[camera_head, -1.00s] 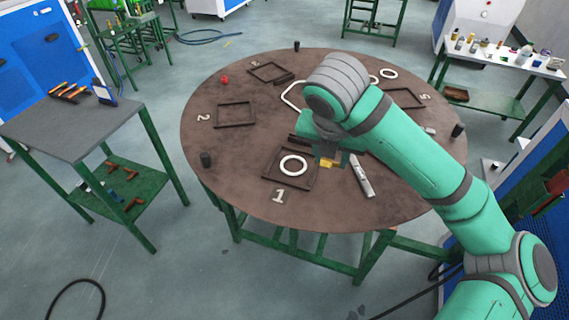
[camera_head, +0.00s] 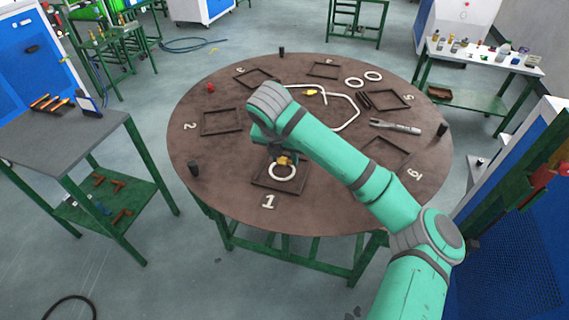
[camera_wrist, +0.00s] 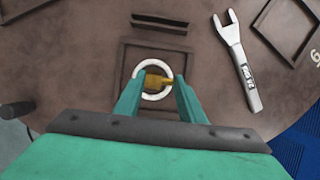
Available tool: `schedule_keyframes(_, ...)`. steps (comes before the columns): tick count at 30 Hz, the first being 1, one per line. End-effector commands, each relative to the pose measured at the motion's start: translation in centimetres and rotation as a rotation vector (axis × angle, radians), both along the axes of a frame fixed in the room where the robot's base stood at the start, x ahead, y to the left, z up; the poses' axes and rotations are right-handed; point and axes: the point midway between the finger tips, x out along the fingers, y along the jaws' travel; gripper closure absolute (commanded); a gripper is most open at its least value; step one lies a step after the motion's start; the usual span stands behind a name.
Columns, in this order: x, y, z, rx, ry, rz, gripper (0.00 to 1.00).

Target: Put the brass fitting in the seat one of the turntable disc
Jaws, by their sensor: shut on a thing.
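The brass fitting (camera_head: 284,160) is in my gripper (camera_head: 281,157), at the frame marked 1 on the round brown turntable disc (camera_head: 225,225). In the wrist view the brass fitting (camera_wrist: 157,81) lies between the two green fingers of my gripper (camera_wrist: 158,84), which are shut on it. Seat one (camera_head: 258,181) is a dark square frame with a white ring (camera_head: 283,178) inside. In the wrist view the fitting overlaps the ring (camera_wrist: 142,72). I cannot tell its exact height above the ring.
A grey wrench (camera_head: 395,126) lies right of my gripper; the wrist view shows it too (camera_wrist: 236,60). A bent white tube (camera_head: 351,115) and two white rings (camera_head: 354,82) lie farther back. Dark pegs (camera_head: 194,170) stand at the disc's rim. Other square frames (camera_head: 221,122) are around the disc.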

Motion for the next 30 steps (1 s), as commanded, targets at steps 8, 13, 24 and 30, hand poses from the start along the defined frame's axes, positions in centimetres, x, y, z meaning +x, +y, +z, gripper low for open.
schedule_keyframes(8, 0.1, 0.1, -3.3, 0.000, 0.001, 0.001, 0.91)
schedule_keyframes(13, 0.1, 0.1, -3.3, -0.001, 0.002, 0.001, 0.91)
schedule_keyframes(24, 0.1, 0.1, -3.3, -0.001, 0.002, 0.001, 0.45)
schedule_keyframes(30, -0.3, 0.3, -2.0, 0.000, -0.001, 0.002, 0.45)
